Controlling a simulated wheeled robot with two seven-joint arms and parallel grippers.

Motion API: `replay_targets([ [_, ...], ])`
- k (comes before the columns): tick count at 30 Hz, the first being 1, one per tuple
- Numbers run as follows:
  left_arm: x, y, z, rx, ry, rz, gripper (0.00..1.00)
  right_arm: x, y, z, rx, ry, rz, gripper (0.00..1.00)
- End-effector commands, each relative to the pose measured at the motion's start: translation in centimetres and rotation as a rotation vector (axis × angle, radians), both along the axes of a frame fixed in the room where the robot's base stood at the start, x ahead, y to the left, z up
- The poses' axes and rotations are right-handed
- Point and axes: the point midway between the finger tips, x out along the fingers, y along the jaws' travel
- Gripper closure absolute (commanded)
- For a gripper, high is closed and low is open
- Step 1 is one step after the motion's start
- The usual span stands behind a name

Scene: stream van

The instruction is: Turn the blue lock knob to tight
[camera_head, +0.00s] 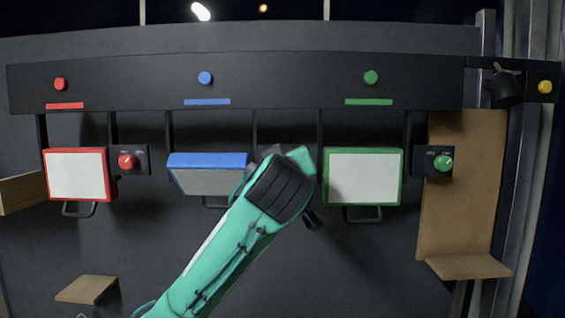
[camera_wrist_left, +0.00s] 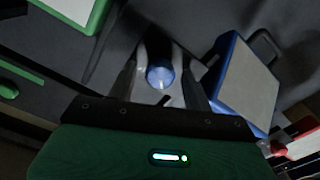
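The blue lock knob (camera_wrist_left: 160,76) shows in the left wrist view between the two fingers of my left gripper (camera_wrist_left: 162,80). The fingers straddle it, one on each side, close to it. I cannot tell if they press on it. In the head view my left wrist hides the knob and the fingers. The blue-framed panel (camera_head: 207,180) is left of my wrist and looks tilted; it also shows in the left wrist view (camera_wrist_left: 245,85). The knob's pointer and marks are not readable. My right gripper is not in view.
A red-framed panel (camera_head: 77,174) with a red knob (camera_head: 127,162) is at the left. A green-framed panel (camera_head: 362,177) is close to the right of my wrist, with a green knob (camera_head: 442,163) beyond. A brown shelf (camera_head: 470,266) juts out at the right.

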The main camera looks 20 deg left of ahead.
Motion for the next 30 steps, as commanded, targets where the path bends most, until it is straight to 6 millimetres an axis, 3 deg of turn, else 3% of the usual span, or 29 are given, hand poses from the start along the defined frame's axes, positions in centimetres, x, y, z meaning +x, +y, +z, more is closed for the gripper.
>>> replay_targets([
  [1,0.0,0.0,0.0,0.0,0.0,0.0,0.6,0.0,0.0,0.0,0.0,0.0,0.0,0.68],
  [6,0.0,0.0,0.0,0.0,0.0,0.0,0.93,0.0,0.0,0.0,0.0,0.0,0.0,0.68],
  [17,0.0,0.0,-0.1,0.047,0.014,0.0,0.93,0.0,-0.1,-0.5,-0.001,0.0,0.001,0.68],
  [30,0.0,-0.1,-0.2,0.367,0.106,0.0,0.93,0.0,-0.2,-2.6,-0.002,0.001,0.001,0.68],
])
